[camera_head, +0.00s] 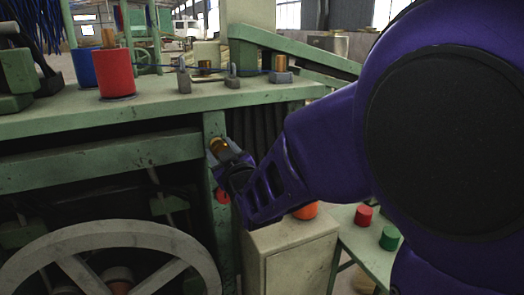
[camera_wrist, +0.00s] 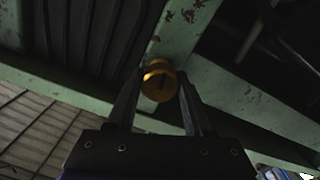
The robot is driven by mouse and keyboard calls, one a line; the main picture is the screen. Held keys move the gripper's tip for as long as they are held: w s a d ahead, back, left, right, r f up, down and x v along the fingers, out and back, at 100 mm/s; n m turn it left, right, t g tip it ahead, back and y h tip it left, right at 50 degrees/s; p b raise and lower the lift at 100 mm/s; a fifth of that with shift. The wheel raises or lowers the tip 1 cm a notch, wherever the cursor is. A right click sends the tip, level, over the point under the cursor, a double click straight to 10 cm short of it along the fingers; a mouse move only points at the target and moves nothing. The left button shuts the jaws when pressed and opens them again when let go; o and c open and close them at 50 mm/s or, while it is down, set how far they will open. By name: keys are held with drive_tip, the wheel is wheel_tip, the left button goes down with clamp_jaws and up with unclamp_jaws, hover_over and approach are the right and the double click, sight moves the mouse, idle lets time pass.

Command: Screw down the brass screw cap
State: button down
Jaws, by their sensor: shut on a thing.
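The brass screw cap (camera_wrist: 158,84) is a round, golden cap with a dark slot in its face, on the green post of the machine frame. In the head view the cap (camera_head: 217,145) shows just past my fingertips, on the upright below the bench top. My gripper (camera_wrist: 158,90) has one finger on each side of the cap and is shut on it. In the head view my gripper (camera_head: 224,152) reaches in from the right, and its fingers partly hide the cap. How far the cap is screwed in cannot be told.
A red cylinder (camera_head: 116,73) and a blue one (camera_head: 84,66) stand on the green bench top (camera_head: 150,110). A large spoked wheel (camera_head: 60,240) is at lower left. A pale cabinet (camera_head: 290,255) stands below my arm. Small red (camera_head: 363,215) and green (camera_head: 389,238) cylinders sit at right.

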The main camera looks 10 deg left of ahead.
drive_tip(key=shift+r, duration=0.1)
idle(0.3)
drive_tip(key=shift+c, duration=1.4)
unclamp_jaws()
